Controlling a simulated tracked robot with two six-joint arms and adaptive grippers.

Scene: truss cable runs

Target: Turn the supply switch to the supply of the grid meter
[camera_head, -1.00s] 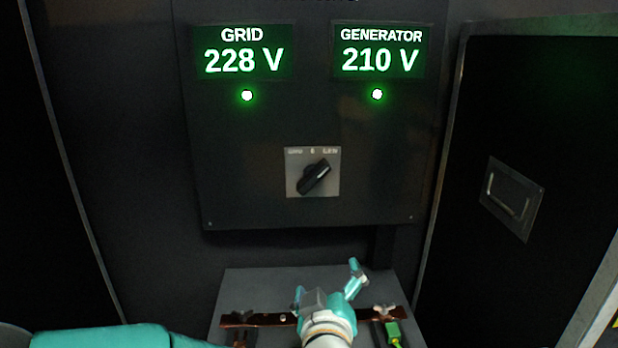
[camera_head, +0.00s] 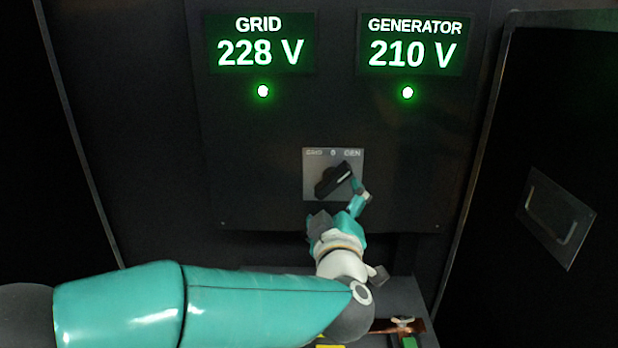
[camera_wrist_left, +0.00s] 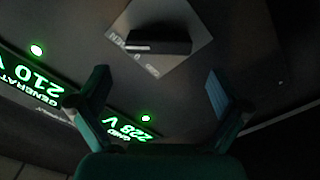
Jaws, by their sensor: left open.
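The supply switch is a black knob (camera_head: 335,179) on a light grey plate (camera_head: 312,190) marked GRID, 0 and GEN. Its white-marked end points up and right, toward GEN. The grid meter (camera_head: 260,42) reads 228 V, and the generator meter (camera_head: 414,43) reads 210 V. My left gripper (camera_head: 340,202) is at the plate's lower edge, in front of the knob in the head view. In the left wrist view the gripper (camera_wrist_left: 158,100) is open, and the knob (camera_wrist_left: 158,41) lies beyond the gap between its fingers, with nothing held. My right gripper is out of view.
A green lamp glows under each meter, the grid lamp (camera_head: 263,91) and the generator lamp (camera_head: 407,93). Below the panel is a grey shelf with a copper bar (camera_head: 395,326). A dark door with a handle (camera_head: 556,217) stands at the right.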

